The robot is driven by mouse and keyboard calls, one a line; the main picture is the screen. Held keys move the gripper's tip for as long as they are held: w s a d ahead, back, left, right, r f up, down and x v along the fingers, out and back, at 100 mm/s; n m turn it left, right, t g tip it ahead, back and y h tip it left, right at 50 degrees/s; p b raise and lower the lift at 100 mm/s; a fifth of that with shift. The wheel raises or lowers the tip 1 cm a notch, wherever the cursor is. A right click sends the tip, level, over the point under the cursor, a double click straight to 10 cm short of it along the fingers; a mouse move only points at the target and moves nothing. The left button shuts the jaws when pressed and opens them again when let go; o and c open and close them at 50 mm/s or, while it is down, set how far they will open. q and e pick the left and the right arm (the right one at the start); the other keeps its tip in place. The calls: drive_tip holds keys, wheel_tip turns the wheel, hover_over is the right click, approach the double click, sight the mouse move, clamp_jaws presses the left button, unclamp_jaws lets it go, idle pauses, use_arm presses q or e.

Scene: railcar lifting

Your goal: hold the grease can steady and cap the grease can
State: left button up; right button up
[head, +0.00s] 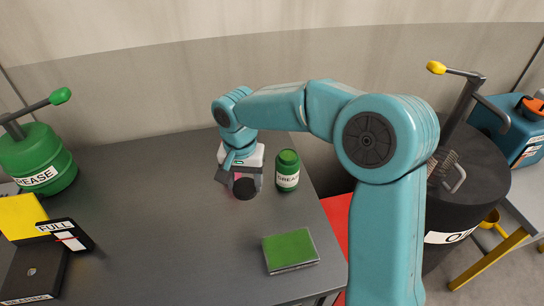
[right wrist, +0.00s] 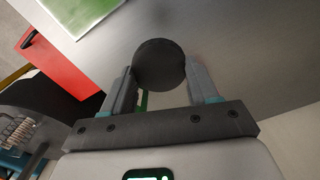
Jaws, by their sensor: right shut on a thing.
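The grease can (head: 287,172) is a small green can with a white GREASE label, upright on the grey table. My right gripper (head: 243,182) is just left of it, pointing down, with a gap between them. The right gripper is shut on a round black cap (head: 244,189). In the right wrist view the cap (right wrist: 160,65) sits between the two fingers of the right gripper (right wrist: 162,82). The can's top looks green, with no black cap on it. My left gripper is not in view, and nothing is seen holding the can.
A green pad (head: 290,250) lies near the table's right edge. A larger green grease pump (head: 40,160), a yellow block (head: 22,217) and a black FULL sign (head: 66,236) stand at left. A dark drum (head: 478,175) stands beyond the right edge. The table's middle (head: 150,220) is clear.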

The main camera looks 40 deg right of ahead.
drive_tip(key=a+f+n, duration=0.2)
drive_tip(key=a+n, duration=0.1)
drive_tip(key=a+f+n, duration=0.2)
drive_tip(key=a+n, duration=0.1)
drive_tip(key=a+f+n, duration=0.2)
drive_tip(key=a+n, duration=0.1)
drive_tip(key=shift+w+f+n, duration=0.2)
drive_tip(key=shift+f+n, duration=0.1)
drive_tip(key=shift+n, duration=0.1)
drive_tip(key=shift+s, duration=0.1)
